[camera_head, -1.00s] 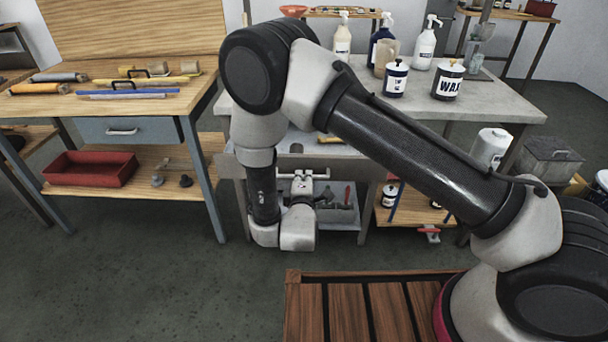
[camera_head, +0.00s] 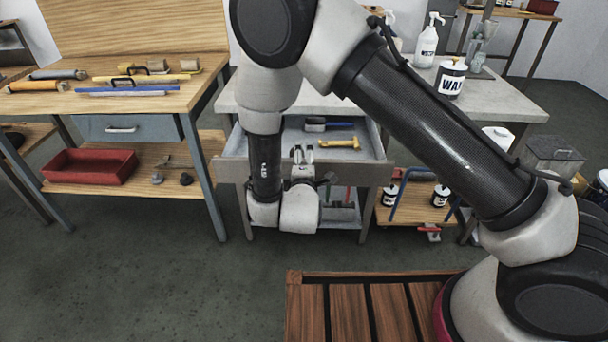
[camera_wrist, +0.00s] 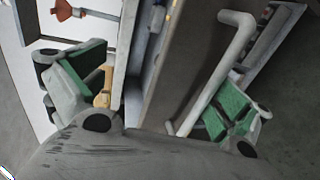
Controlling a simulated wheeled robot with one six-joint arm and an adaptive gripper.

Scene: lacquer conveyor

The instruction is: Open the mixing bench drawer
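The mixing bench (camera_head: 500,105) has a pale grey top. Its drawer (camera_head: 345,173) stands pulled out toward me, showing a dark-handled brush (camera_head: 330,125) and a yellow-handled tool (camera_head: 338,144) inside. My gripper (camera_head: 302,155) is at the drawer front, with my wrist hiding part of it. In the wrist view, my gripper's green-padded fingers (camera_wrist: 155,88) are wide apart. The left finger is on the drawer's inner side, and the right finger is beside the pale bar handle (camera_wrist: 222,70). The drawer front (camera_wrist: 178,65) and handle lie between them. Contact with the handle is unclear.
A wooden bench (camera_head: 60,103) with tools, a closed blue-grey drawer (camera_head: 130,128) and a red tray (camera_head: 90,168) stands left. A WAX tin (camera_head: 450,80) and a spray bottle (camera_head: 427,42) stand on the mixing bench. The floor (camera_head: 150,270) before the benches is clear.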

